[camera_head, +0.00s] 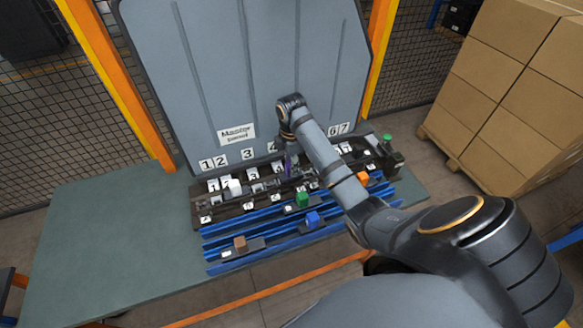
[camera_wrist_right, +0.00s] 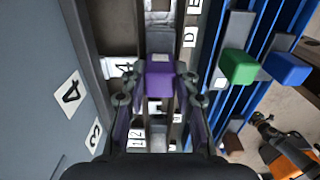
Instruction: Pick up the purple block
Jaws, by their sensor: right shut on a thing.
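The purple block (camera_wrist_right: 159,82) sits between the fingers of my right gripper (camera_wrist_right: 160,92) in the right wrist view. The fingers press on it from both sides. In the head view my right gripper (camera_head: 288,158) points down over the dark rack (camera_head: 262,202), near the tall grey panel, and only a sliver of purple shows there. The block is over the numbered slots. I cannot tell whether it still touches the rack.
Blue rails (camera_head: 270,226) run in front of the rack with a brown block (camera_head: 239,243), a blue block (camera_head: 313,219), a green block (camera_head: 302,199) and an orange block (camera_head: 362,178). A white block (camera_head: 235,187) stands at left. The grey panel (camera_head: 255,70) rises behind. The left tabletop (camera_head: 110,240) is clear.

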